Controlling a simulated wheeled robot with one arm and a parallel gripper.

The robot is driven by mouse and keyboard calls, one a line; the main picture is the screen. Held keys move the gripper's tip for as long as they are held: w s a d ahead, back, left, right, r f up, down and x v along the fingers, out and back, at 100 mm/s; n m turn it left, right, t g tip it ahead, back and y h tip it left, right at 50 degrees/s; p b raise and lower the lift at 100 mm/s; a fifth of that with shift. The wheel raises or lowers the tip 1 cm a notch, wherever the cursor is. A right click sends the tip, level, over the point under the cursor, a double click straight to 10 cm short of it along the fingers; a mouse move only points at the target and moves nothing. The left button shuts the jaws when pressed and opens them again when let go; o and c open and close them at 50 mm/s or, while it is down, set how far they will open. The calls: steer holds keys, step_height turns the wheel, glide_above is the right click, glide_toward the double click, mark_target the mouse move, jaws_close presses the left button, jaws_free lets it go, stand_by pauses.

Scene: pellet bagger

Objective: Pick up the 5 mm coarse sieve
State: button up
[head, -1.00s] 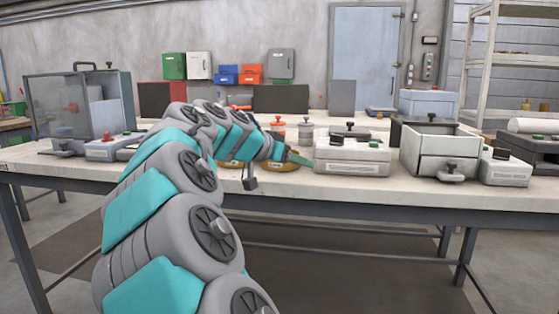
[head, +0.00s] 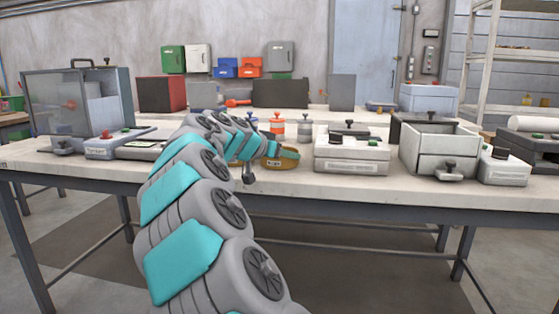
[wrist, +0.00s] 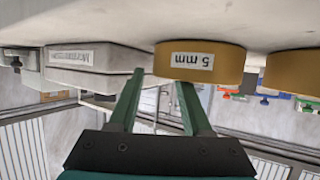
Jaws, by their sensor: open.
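The 5 mm sieve is a low, round, brass-coloured drum with a white "5 mm" label, seen upside down in the wrist view (wrist: 172,72). In the head view the sieve (head: 287,163) sits on the bench's front part, partly hidden by my gripper (head: 286,149). In the wrist view my gripper (wrist: 160,80) is open and empty, its two green fingers pointing toward the sieve.
A second brass-coloured drum (wrist: 292,75) stands close beside the sieve. A pale labelled device (head: 351,153) stands to the right. The bench (head: 300,188) has a narrow clear front strip.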

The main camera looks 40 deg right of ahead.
mark_target(293, 166)
steer(key=x, duration=0.3)
steer(key=shift+d+f, duration=0.15)
steer(key=shift+d, duration=0.2)
steer(key=shift+c, duration=0.4)
jaws_close()
